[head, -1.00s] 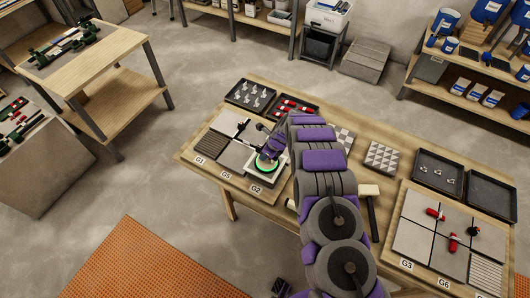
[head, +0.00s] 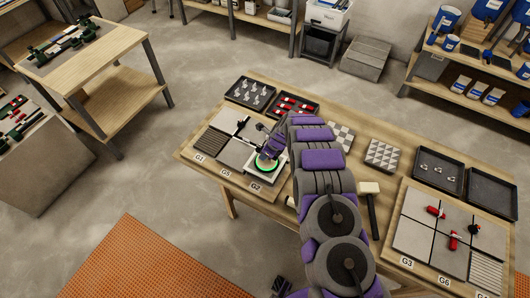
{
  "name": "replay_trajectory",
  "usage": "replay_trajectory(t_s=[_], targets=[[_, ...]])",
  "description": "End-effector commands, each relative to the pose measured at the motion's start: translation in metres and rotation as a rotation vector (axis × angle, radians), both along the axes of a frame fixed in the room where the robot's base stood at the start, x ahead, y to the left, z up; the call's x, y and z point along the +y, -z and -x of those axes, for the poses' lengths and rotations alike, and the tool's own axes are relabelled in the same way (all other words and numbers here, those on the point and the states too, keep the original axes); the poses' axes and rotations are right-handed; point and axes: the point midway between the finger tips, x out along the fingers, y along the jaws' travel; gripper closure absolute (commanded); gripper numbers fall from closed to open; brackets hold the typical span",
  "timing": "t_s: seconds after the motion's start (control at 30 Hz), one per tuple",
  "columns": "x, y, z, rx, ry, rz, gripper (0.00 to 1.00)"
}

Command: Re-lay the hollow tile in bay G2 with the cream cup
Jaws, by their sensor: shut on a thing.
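My gripper (head: 271,152) is at the right end of the left tile board (head: 222,182), above the bay labelled G2 (head: 256,187). It is shut on the cup (head: 265,164), which shows as a pale disc with a bright green ring. The cup is over a pale square tile (head: 252,173) at bay G2. Whether the tile is seated or slightly raised is too small to tell. My fingertips are partly hidden by the wrist, and my arm covers the area right of the bay.
Behind the board are a tray of grey clips (head: 250,95) and a tray of red pieces (head: 293,105). Patterned tiles (head: 382,155) and a mallet (head: 370,190) lie right of my arm. A second tile board (head: 412,237) with red pieces is further right.

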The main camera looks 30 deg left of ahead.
Motion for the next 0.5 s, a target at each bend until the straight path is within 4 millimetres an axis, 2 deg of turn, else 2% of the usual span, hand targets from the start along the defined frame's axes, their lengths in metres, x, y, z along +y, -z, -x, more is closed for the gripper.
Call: replay_trajectory(t_s=[0.5], targets=[[-0.002,0.013,-0.001,-0.002,0.001,-0.001,1.00]])
